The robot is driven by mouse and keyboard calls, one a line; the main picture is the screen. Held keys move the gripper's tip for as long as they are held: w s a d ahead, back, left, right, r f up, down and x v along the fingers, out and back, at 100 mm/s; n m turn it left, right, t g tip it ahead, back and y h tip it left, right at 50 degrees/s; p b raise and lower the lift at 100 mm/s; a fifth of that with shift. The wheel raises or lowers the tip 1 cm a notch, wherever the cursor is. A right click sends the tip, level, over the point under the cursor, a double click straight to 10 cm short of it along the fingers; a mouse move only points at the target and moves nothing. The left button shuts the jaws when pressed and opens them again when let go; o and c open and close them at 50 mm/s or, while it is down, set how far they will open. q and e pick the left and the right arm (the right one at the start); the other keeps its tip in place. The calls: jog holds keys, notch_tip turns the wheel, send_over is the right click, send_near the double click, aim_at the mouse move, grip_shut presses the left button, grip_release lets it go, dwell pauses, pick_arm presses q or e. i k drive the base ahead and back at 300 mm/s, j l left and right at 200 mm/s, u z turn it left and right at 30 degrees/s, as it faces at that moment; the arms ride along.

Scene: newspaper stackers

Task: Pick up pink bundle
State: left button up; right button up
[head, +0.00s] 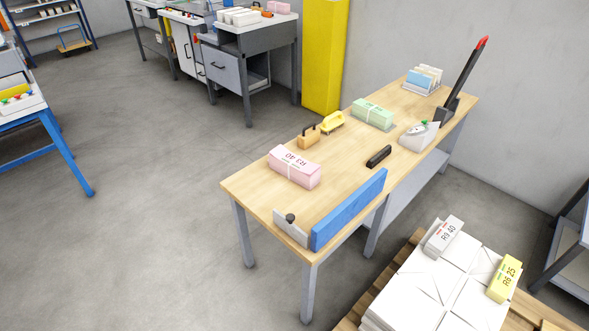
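The pink bundle (294,167) is a pale pink paper block with a light band around it and dark lettering on top. It lies flat near the left front end of the wooden table (250,189) in the head view. Nothing touches it from above. Neither of my grippers shows in the head view.
A blue bar (348,209) and a grey block with a dark knob (291,228) line the table's near edge. A tan handled block (308,137), a black stapler-like item (378,157) and a green bundle (372,114) stand farther back. A pallet stack (420,285) is at the lower right. Open floor lies left.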

aim_at(307, 174)
jog(key=i+j+z, duration=0.1)
jog(key=i+j, duration=0.25)
jog(key=i+j+z, duration=0.1)
jog(key=i+j, duration=0.2)
jog(key=j, duration=0.2)
